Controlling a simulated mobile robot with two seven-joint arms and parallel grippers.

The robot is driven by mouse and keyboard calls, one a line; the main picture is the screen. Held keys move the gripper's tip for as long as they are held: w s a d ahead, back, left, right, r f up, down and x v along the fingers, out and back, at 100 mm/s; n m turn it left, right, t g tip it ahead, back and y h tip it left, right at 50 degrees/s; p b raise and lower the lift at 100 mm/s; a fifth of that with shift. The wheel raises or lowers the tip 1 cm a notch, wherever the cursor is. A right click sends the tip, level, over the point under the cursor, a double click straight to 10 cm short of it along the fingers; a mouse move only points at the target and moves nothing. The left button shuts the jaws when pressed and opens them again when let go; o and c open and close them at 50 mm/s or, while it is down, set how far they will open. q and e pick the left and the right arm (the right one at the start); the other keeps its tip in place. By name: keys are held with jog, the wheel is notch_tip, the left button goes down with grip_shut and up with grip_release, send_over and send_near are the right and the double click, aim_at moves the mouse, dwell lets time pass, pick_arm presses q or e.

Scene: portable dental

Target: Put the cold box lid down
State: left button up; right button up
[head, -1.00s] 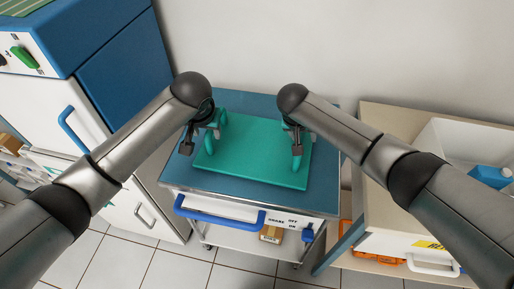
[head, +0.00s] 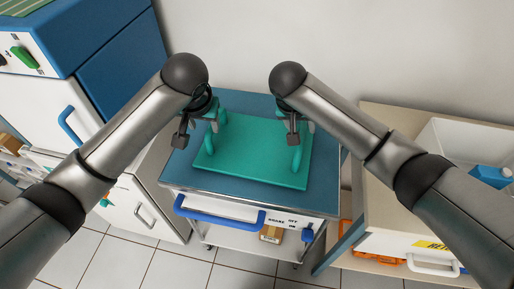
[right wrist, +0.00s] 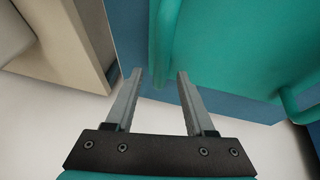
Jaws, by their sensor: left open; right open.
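The teal cold box lid (head: 250,155) lies flat on the blue top of the cart (head: 185,175). It has an upright handle at its left side (head: 222,122) and another at its right side (head: 297,160). My left gripper (head: 183,140) is open beside the left handle, partly hidden by its own arm. My right gripper (head: 293,140) is open at the right handle. In the right wrist view its fingers (right wrist: 158,78) stand apart, with a handle bar (right wrist: 165,40) beyond and between them. I see no grip on the lid.
A blue push handle (head: 220,215) runs along the cart's front edge. A white bin (head: 455,145) with a blue item (head: 490,177) stands on a beige cabinet (head: 375,115) at right. A blue and white cabinet (head: 125,75) stands close at left. The wall is behind.

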jog(key=v, duration=0.5)
jog(key=shift+f, duration=0.1)
dwell(0.4)
